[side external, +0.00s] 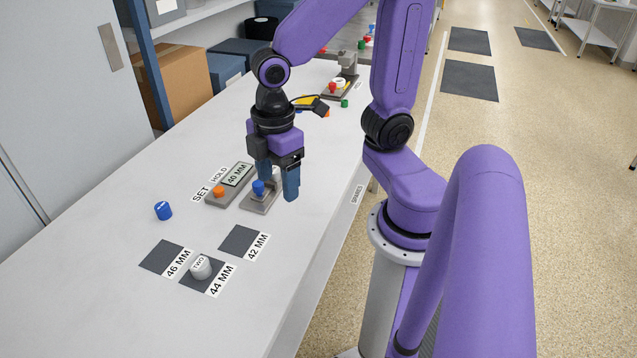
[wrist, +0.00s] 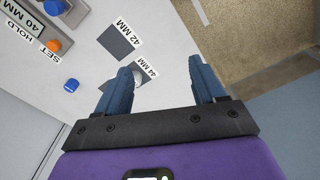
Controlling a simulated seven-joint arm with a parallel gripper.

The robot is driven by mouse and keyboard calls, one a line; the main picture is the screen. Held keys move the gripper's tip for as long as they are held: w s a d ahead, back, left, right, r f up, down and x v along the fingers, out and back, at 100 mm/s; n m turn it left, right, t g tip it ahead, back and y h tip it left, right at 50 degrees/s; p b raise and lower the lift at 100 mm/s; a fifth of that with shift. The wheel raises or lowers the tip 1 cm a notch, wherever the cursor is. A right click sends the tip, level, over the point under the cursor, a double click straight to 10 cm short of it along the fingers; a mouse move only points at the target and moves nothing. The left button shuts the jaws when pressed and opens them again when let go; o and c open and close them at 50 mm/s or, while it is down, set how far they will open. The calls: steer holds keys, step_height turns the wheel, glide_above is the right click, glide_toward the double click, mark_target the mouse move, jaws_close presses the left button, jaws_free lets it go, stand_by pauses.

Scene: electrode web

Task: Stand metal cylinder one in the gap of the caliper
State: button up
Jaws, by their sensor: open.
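My gripper (side external: 277,192) is open and hangs above the table, pointing down, with nothing seen held between its blue fingers. Its fingers also show in the wrist view (wrist: 160,72). Just behind it in the side view is a grey base with a blue knob (side external: 258,187), partly hidden by the fingers. Beside that is a grey unit reading 40 MM (side external: 237,174), with an orange button. I cannot tell for certain which part is the caliper gap. A metal cylinder marked TWO (side external: 200,266) stands on the 44 MM pad. I cannot make out cylinder one.
The 46 MM pad (side external: 161,257) and 42 MM pad (side external: 238,241) are bare. A blue cap-like piece (side external: 163,210) lies on the table, left of the display unit. Another grey station (side external: 341,90) with coloured pieces stands farther back.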

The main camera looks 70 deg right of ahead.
steer(key=s+r, duration=0.1)
steer(key=s, duration=0.7)
steer(key=shift+a, duration=0.35)
